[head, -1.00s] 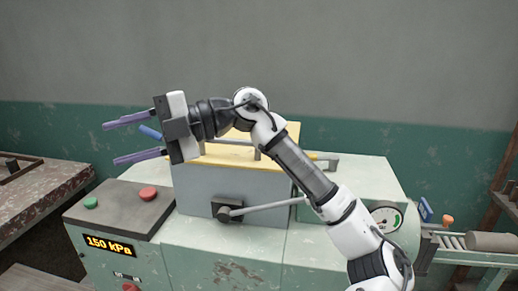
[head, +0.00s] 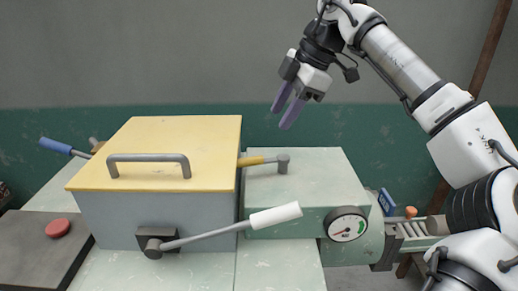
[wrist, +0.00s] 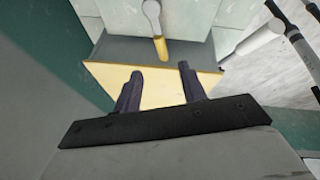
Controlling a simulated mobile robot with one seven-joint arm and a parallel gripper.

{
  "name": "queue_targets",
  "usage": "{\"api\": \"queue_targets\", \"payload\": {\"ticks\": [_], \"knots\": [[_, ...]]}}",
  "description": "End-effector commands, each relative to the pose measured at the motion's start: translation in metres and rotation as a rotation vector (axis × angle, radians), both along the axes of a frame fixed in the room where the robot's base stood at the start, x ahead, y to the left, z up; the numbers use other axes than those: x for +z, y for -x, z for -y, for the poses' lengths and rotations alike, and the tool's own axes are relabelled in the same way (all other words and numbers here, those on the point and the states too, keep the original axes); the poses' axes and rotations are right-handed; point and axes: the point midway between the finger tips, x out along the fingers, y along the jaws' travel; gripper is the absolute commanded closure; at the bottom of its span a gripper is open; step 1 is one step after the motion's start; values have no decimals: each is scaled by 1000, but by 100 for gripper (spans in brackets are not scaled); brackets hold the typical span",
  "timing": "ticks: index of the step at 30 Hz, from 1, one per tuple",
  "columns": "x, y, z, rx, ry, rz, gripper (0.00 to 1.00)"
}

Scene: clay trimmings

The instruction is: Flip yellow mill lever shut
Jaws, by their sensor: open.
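The yellow lever (head: 255,161) lies on the green machine's top, just right of the box with the yellow lid (head: 200,135). Its grey pivot (head: 283,163) is at its right end, and its yellow handle reaches left to the box's side. In the wrist view the yellow lever (wrist: 160,48) shows beyond my fingertips, over the grey side of the box. My gripper (head: 283,112) is open and empty, above and behind the lever, fingers slanting down. Both open fingers also show in the wrist view (wrist: 160,72), apart from the lever.
A white-gripped lever (head: 275,216) sticks out in front of the box. A blue-handled lever (head: 58,146) is at the left. A gauge (head: 346,225) sits on the front right. The lid handle (head: 150,159) stands up. A red button (head: 57,228) is at left.

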Motion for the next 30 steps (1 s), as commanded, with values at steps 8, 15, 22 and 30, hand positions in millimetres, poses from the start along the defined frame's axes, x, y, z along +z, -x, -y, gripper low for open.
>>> {"api": "queue_targets", "payload": {"ticks": [8,15,22,30], "knots": [[-53,-4,-25,6,-3,-2,59],[-91,-8,-43,6,-4,0,59],[-107,-9,-51,4,-3,1,59],[-108,-10,-51,4,-4,2,59]]}}
